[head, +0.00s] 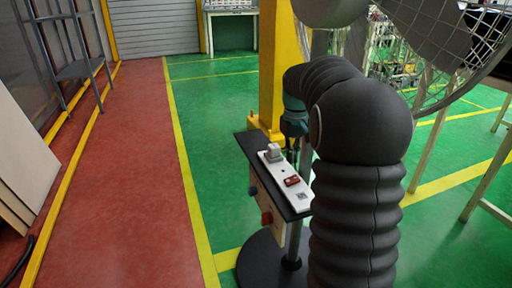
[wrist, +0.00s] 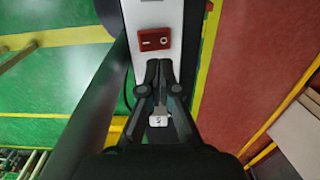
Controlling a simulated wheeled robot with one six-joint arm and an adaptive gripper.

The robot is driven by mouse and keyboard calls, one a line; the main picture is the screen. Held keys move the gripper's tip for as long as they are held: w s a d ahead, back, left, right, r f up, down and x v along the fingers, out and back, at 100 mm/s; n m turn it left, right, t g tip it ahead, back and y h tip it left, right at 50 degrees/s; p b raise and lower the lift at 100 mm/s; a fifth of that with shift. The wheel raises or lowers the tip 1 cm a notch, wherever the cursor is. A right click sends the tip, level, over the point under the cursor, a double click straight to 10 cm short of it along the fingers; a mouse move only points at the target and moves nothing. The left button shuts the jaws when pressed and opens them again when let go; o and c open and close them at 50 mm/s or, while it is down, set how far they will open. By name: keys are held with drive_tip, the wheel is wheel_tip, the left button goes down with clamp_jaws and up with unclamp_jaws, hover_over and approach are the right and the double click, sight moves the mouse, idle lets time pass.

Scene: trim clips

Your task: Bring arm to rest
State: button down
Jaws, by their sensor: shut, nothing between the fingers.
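My gripper (head: 293,152) hangs over a narrow stand at the end of my dark ribbed arm. In the wrist view my gripper (wrist: 159,66) has its two black fingertips together, with nothing held. A white panel strip (head: 284,178) lies on the stand's dark top. A grey-white block (head: 273,153) sits at the strip's far end, and a red clip (head: 292,181) lies nearer its middle. In the wrist view the red clip (wrist: 153,39) shows just ahead of the fingertips. A pale piece (wrist: 159,121) shows between the finger linkages, partly hidden. The height above the strip is unclear.
The stand (head: 243,142) has a round dark base and coloured knobs on its side. A yellow post (head: 272,70) rises behind it. A wire-caged fan (head: 440,45) is at upper right. The red walkway (head: 128,170) on the left is clear.

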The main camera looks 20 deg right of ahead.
drive_tip(key=shift+w, duration=0.15)
drive_tip(key=f, duration=0.1)
drive_tip(key=s+f+m, duration=0.1)
drive_tip(key=f, duration=0.1)
drive_tip(key=shift+a, duration=0.1)
drive_tip(key=s, duration=0.1)
drive_tip(key=s+a, duration=0.1)
drive_tip(key=s+m, duration=0.1)
drive_tip(key=shift+s+a+f, duration=0.2)
drive_tip(key=shift+a, duration=0.2)
drive_tip(key=s+a+r+t, duration=0.1)
drive_tip(key=s+a, duration=0.3)
drive_tip(key=s, duration=0.4)
drive_tip(key=s+a+r+n+t, duration=0.1)
drive_tip(key=s+a+r+t, duration=0.1)
drive_tip(key=s+a, duration=0.3)
drive_tip(key=s+a+r+t, duration=0.1)
drive_tip(key=s+a, duration=0.4)
drive_tip(key=s, duration=0.6)
drive_tip(key=shift+a+r+n+t, duration=0.2)
drive_tip(key=shift+r+n+t, duration=0.15)
drive_tip(key=shift+t, duration=0.45)
